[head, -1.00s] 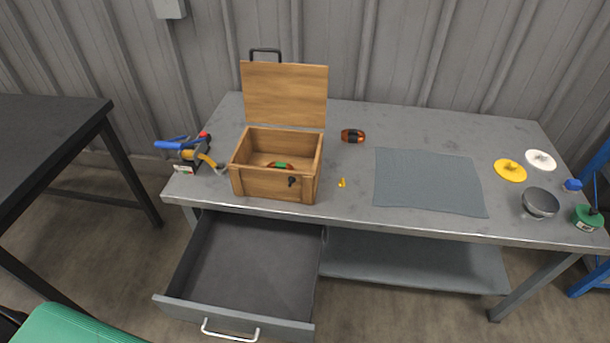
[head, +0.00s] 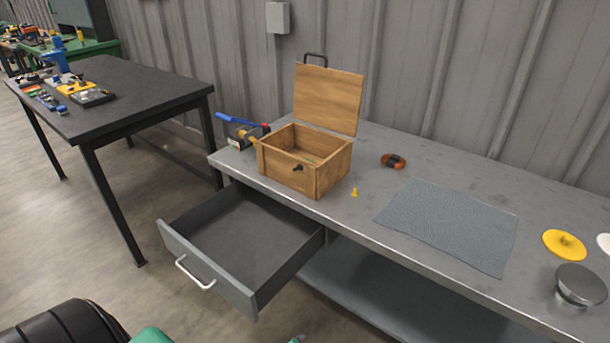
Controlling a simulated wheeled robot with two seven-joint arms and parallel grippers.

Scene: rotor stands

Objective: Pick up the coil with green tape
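The coil with green tape (head: 310,161) lies inside the open wooden box (head: 287,177). Another copper coil with dark tape (head: 393,161) lies on the bench to the right of the box.
An open, empty drawer (head: 245,235) juts out below the box. A black table (head: 130,92) stands left.

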